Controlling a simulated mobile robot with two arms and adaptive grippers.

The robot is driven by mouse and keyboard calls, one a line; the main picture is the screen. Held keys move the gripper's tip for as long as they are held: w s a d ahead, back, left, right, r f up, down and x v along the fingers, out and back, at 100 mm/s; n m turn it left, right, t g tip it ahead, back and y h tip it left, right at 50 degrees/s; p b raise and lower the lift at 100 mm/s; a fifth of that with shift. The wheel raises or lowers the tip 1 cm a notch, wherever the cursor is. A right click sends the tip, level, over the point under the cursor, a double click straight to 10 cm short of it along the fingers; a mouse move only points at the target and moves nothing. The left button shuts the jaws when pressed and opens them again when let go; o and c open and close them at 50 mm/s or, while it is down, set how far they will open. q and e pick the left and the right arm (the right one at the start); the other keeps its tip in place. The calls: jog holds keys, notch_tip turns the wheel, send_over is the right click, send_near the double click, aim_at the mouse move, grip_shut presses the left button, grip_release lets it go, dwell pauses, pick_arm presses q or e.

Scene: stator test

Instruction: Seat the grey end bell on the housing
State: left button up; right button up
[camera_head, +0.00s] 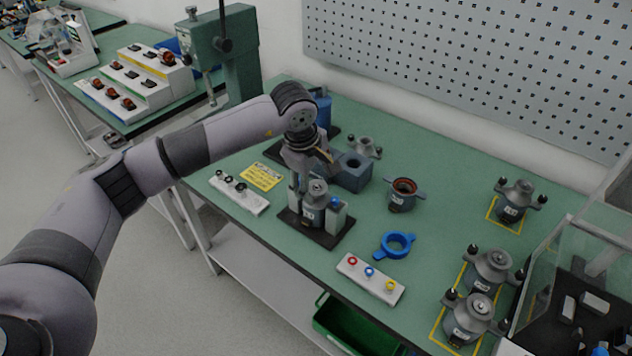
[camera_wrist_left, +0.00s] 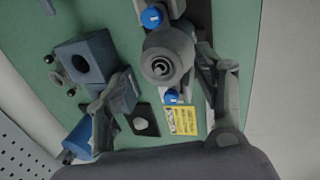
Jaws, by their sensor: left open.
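A dark housing (camera_head: 312,214) stands upright in a clamping fixture with blue knobs on a black base plate (camera_head: 325,238). A grey round end bell (camera_head: 317,188) with a centre hole sits at its top; I cannot tell whether it is fully down. In the left wrist view the end bell (camera_wrist_left: 168,60) lies beyond and between the spread fingers. My left gripper (camera_head: 308,165) is open above and just behind the fixture; it also shows in the left wrist view (camera_wrist_left: 162,98). Nothing is between its fingertips. My right gripper is out of view.
A blue-grey block (camera_head: 351,172) with a hole stands close behind the fixture, a grey part with black knobs (camera_head: 365,146) beyond it. An open housing (camera_head: 403,195), a blue ring (camera_head: 395,245) and a white ring holder (camera_head: 371,280) are to the right. A green press (camera_head: 232,55) stands at the back left.

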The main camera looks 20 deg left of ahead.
pick_arm(q)
jog(key=d+v, duration=0.1)
jog(key=v, duration=0.9)
jog(key=shift+a+r, duration=0.25)
jog(key=shift+a, duration=0.25)
